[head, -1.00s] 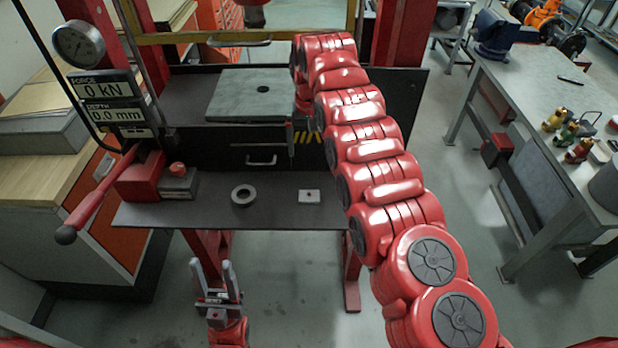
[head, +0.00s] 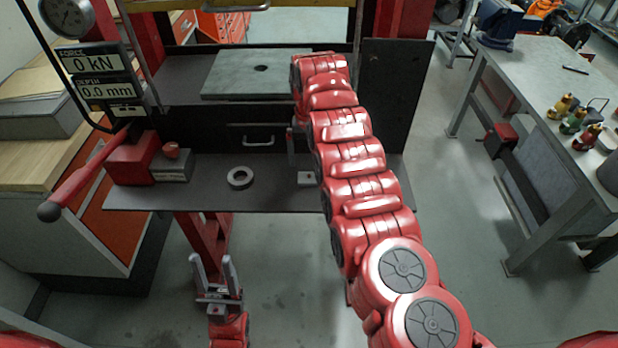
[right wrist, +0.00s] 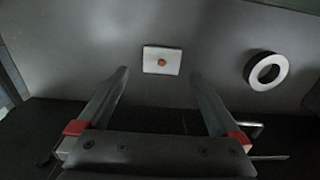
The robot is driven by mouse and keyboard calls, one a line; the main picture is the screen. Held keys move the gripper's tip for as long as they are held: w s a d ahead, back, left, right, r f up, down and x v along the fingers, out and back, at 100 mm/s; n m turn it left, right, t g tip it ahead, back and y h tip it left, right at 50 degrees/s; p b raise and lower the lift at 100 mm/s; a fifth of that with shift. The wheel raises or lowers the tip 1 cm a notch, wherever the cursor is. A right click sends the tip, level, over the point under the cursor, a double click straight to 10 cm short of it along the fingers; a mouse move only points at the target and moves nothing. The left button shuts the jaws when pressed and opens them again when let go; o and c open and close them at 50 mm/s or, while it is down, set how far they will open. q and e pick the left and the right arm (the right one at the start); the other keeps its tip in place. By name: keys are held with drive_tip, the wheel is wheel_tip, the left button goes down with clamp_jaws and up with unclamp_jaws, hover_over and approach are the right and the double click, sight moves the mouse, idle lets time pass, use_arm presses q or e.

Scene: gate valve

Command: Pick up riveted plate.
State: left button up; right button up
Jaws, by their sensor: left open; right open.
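The riveted plate (head: 305,178) is a small pale square on the dark shelf of the press, partly hidden by my right arm in the head view. My left gripper (head: 214,261) is open and empty, low in front of the shelf.
A grey ring (head: 240,178) lies on the shelf left of the plate. A red hand pump (head: 130,162) with a long lever stands at the shelf's left end. A grey press plate (head: 235,85) lies higher behind. A workbench (head: 520,85) stands at the right.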

sight(309, 175)
drive_tip(key=shift+w+f, duration=0.1)
drive_tip(key=shift+f, duration=0.1)
drive_tip(key=shift+f+p, duration=0.2)
drive_tip(key=shift+p, duration=0.1)
drive_tip(key=shift+s+a+f+p, duration=0.1)
drive_tip(key=shift+s+f+p, duration=0.1)
drive_tip(key=shift+f+p, duration=0.8)
wheel_tip(309, 175, down, 2)
drive_tip(key=shift+f, duration=0.25)
drive_tip(key=shift+w+f, duration=0.1)
drive_tip(key=shift+f, duration=0.1)
drive_tip(key=shift+r, duration=0.1)
drive_tip(key=c, duration=1.4)
drive_tip(key=shift+r, duration=0.1)
